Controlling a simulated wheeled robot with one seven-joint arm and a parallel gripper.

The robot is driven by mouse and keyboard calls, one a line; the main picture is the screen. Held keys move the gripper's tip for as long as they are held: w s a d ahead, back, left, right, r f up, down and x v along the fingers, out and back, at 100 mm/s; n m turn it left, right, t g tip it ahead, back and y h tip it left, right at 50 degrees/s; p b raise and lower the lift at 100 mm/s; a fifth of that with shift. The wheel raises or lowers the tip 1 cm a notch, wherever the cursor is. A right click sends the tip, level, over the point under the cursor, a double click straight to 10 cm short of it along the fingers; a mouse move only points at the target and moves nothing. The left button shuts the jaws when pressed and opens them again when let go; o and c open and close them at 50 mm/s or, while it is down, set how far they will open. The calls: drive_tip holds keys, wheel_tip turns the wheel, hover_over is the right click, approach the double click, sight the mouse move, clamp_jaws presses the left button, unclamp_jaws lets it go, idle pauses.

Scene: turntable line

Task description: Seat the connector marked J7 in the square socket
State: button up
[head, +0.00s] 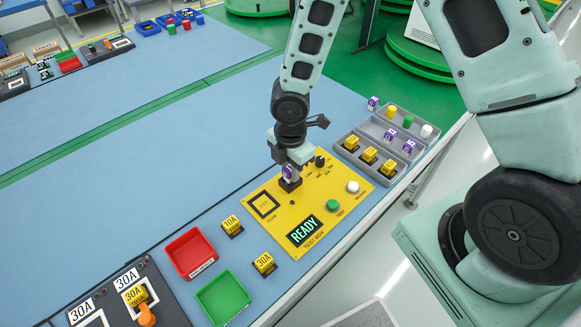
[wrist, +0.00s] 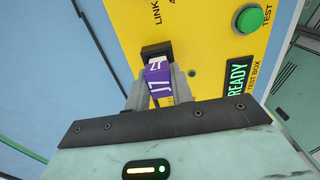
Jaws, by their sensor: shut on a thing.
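A purple connector (wrist: 158,82) with a white end is between the fingers of my gripper (wrist: 160,93); its marking looks like J7, seen at an angle. In the head view my gripper (head: 289,172) is shut on this connector (head: 288,174) above the yellow test box. A black square socket (wrist: 157,50) is at the connector's white end in the wrist view; it also shows under the gripper in the head view (head: 290,185). I cannot tell how far the connector is in. The yellow test box (head: 295,210) shows READY.
A grey tray (head: 352,129) holds purple connectors (head: 390,134), yellow fuses (head: 369,155) and coloured parts. Another purple connector (head: 373,102) stands behind it. A red bin (head: 191,254), a green bin (head: 223,298) and loose fuses (head: 232,226) lie nearby.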

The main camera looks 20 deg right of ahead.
drive_tip(key=shift+f+b, duration=0.4)
drive_tip(key=shift+f, duration=0.15)
drive_tip(key=o, duration=1)
wheel_tip(320, 180, up, 17)
drive_tip(key=p, duration=0.3)
drive_tip(key=shift+r, duration=0.2)
drive_tip(key=s+a+r+m, duration=0.2)
drive_tip(key=s+r+m, duration=0.1)
drive_tip(key=s, duration=0.3)
drive_tip(key=s+a+r+m, duration=0.2)
drive_tip(key=s+m, duration=0.4)
drive_tip(key=s, duration=0.1)
drive_tip(key=s+a+r+m, duration=0.2)
drive_tip(key=s+r+m, duration=0.1)
drive_tip(key=s+m, duration=0.2)
drive_tip(key=shift+s+a+r+y, duration=0.1)
drive_tip(key=shift+s+r+y, duration=0.05)
drive_tip(key=shift+s, duration=0.4)
drive_tip(key=shift+s+a+r+y, duration=0.1)
drive_tip(key=shift+s+r+y, duration=0.05)
drive_tip(key=shift+s, duration=0.35)
